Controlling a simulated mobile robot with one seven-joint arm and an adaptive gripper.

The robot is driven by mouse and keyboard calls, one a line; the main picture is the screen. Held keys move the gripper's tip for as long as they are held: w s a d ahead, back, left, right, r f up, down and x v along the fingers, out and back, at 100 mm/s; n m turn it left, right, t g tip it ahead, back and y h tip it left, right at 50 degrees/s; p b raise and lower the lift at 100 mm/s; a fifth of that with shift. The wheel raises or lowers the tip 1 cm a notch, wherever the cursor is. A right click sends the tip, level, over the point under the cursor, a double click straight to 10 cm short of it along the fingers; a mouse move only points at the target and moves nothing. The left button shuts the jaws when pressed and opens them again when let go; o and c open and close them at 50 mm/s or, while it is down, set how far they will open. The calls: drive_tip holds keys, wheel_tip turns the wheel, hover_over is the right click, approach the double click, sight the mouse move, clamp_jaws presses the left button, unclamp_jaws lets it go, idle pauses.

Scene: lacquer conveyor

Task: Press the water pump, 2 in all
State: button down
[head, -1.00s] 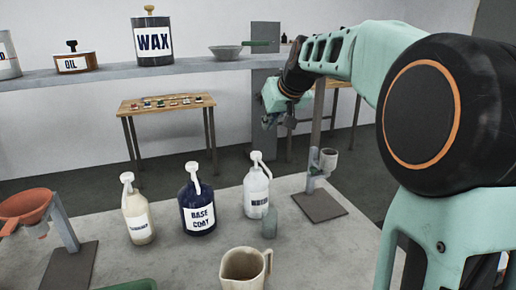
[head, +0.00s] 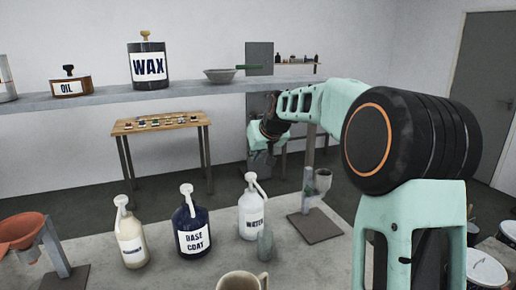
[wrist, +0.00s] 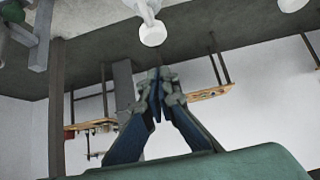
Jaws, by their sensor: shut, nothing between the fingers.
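The water bottle (head: 252,218) is white with a white pump head (head: 250,177) and a WATER label, and stands on the grey table. My gripper (head: 262,160) is small and partly dark in the head view, near and slightly above that pump head. In the wrist view my gripper (wrist: 157,75) has its fingertips together with nothing between them. A white pump head (wrist: 152,32) lies just beyond the fingertips there, apart in the picture. Its label is not visible, but its place beside the stand fits the water pump.
A dark blue base coat bottle (head: 193,238) and a cream bottle (head: 130,245) stand left of the water bottle. A stand with a grey cup (head: 322,180) is to the right. A beige jug (head: 243,281) is in front. A shelf (head: 100,100) runs behind.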

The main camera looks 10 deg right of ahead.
sight(253, 177)
drive_tip(key=f, duration=0.2)
drive_tip(key=w+f, duration=0.1)
drive_tip(key=f, duration=0.2)
drive_tip(key=shift+a, duration=0.1)
drive_tip(key=shift+s+f+b, duration=0.15)
drive_tip(key=shift+f+b, duration=0.95)
drive_tip(key=shift+f, duration=0.3)
drive_tip(key=shift+r+p, duration=0.35)
drive_tip(key=shift+r, duration=0.1)
wheel_tip(253, 177, up, 3)
drive_tip(key=shift+a+r+p, duration=0.1)
drive_tip(key=shift+r+p, duration=0.05)
drive_tip(key=shift+p, duration=0.8)
drive_tip(key=b+v, duration=0.1)
drive_tip(key=v, duration=0.9)
drive_tip(key=shift+r, duration=0.15)
